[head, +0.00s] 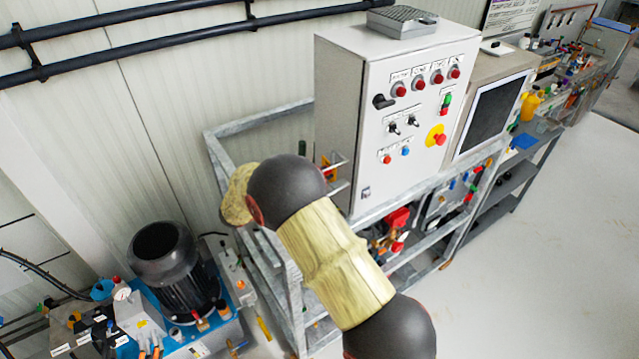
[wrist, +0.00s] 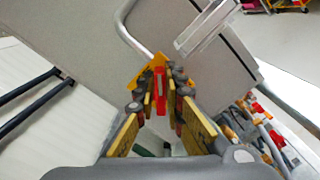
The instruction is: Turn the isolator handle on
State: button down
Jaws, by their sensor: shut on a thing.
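The isolator has a red handle (wrist: 160,92) on a yellow plate (wrist: 134,78), on the grey side of the control cabinet (head: 340,115). My gripper (wrist: 165,84) is shut on the red handle, with one finger on each side of it in the wrist view. The handle looks roughly upright in that view, and the fingers cover part of it. In the head view a bit of the isolator's red and yellow (head: 327,168) shows at the cabinet's lower side, just beyond my arm. My arm hides the gripper there.
A bent metal rail (wrist: 135,32) stands out from the cabinet close to the gripper. A metal frame (head: 268,120) surrounds the cabinet's base. A motor and pump unit (head: 175,270) stands at lower left. The floor (head: 555,250) at right is clear.

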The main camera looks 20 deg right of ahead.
jog(key=m+b, duration=0.3)
jog(key=f+m+b, duration=0.1)
jog(key=m+b, duration=0.2)
jog(key=b, duration=0.1)
jog(key=m+b, duration=0.2)
jog(key=b, duration=0.2)
jog(key=shift+s+d+f+m, duration=0.1)
jog(key=shift+s+f+m, duration=0.2)
jog(key=shift+f+m, duration=0.1)
jog(key=shift+r+b, duration=0.1)
jog(key=shift+b, duration=0.25)
jog(key=c, duration=1.9)
grip_release()
jog(key=v, duration=1.2)
